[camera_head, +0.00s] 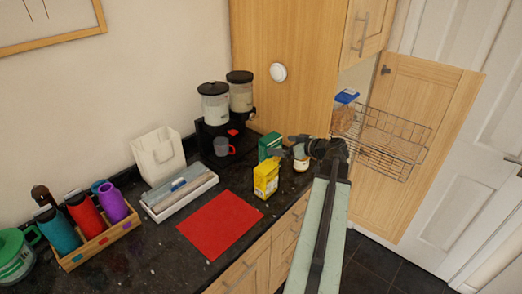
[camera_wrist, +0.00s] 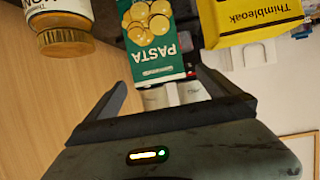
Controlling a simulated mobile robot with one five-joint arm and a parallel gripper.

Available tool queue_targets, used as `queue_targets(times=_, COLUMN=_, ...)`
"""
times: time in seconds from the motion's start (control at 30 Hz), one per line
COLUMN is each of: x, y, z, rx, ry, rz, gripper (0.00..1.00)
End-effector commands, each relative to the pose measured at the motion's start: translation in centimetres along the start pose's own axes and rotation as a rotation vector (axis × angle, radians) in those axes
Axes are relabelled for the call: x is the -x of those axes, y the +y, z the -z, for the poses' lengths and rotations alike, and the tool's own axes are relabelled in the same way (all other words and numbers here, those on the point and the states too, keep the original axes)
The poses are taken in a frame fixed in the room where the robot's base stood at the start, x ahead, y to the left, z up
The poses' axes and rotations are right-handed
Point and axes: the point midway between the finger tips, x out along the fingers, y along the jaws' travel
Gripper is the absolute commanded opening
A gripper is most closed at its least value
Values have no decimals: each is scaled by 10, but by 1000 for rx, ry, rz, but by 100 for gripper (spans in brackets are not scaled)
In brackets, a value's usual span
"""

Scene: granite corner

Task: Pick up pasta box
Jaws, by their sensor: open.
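The pasta box is a green carton with yellow pasta pictures. In the wrist view the pasta box (camera_wrist: 155,45) appears upside down, ahead of my fingers and roughly between them. In the head view the pasta box (camera_head: 268,146) stands on the dark counter, behind the yellow box and partly hidden by it. My gripper (camera_wrist: 163,86) is open and empty, its two dark fingers spread toward the green box. In the head view my gripper (camera_head: 285,151) is just right of the box. Whether the fingers touch it I cannot tell.
A yellow Thimbleoak box (camera_head: 266,180) stands close in front of the pasta box. A jar with a gold lid (camera_wrist: 66,42) is close on the other side. A mug (camera_head: 223,147), dispensers (camera_head: 215,105), a red mat (camera_head: 220,224) and a bottle crate (camera_head: 98,240) share the counter.

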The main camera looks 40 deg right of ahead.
Motion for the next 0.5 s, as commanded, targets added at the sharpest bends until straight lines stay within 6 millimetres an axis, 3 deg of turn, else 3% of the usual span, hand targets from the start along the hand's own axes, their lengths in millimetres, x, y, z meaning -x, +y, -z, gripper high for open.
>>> queue_targets(times=0.13, x=-1, y=1, z=-1, rx=0, ry=0, rz=-1, gripper=100)
queue_targets(times=0.33, x=-27, y=-1, z=-1, rx=2, ry=0, rz=4, gripper=100)
queue_targets(times=0.5, x=-34, y=-3, z=2, rx=3, ry=0, rz=6, gripper=100)
